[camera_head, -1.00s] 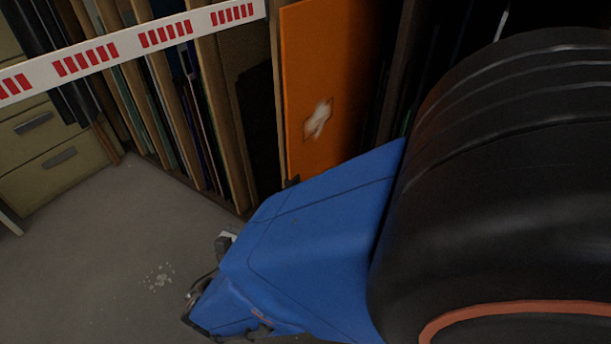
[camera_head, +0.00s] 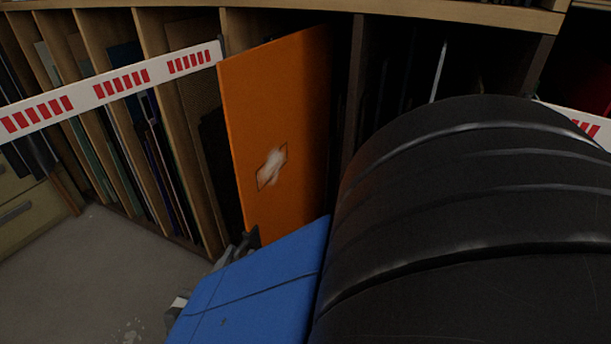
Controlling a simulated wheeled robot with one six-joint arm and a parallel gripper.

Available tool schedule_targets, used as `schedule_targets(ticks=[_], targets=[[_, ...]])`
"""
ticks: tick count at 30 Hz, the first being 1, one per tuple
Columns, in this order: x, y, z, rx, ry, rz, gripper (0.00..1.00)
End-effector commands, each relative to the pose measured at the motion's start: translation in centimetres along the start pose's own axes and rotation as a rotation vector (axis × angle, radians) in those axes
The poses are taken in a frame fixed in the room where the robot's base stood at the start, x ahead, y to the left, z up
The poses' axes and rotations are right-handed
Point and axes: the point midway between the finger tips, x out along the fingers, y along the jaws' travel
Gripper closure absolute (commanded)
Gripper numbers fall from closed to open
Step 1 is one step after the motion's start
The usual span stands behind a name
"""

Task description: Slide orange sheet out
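The orange sheet (camera_head: 275,110) stands upright in a slot of the wooden rack, with its front edge toward the left. A pale smudged mark inside a dark outline (camera_head: 271,168) is on its face. Its lower right part is hidden behind my blue and black arm. My gripper (camera_head: 246,240) is small and partly hidden beyond the blue arm link, at the sheet's lower front corner. It looks close to or touching that corner. I cannot tell whether its fingers are closed on the sheet.
The wooden rack (camera_head: 206,190) holds several thin sheets in upright slots to the left. A white tape with red marks (camera_head: 121,82) crosses the rack and ends near the sheet's top corner. Drawers (camera_head: 20,212) stand at far left. The grey floor (camera_head: 75,265) at lower left looks open.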

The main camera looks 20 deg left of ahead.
Motion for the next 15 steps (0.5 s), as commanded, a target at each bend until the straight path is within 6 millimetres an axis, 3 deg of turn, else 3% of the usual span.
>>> schedule_targets(ticks=[8, 15], targets=[[-0.7, 0.1, 0.0, 0.000, 0.000, 0.002, 0.72], [-4.1, 0.1, 0.0, 0.000, 0.000, 0.003, 0.72]])
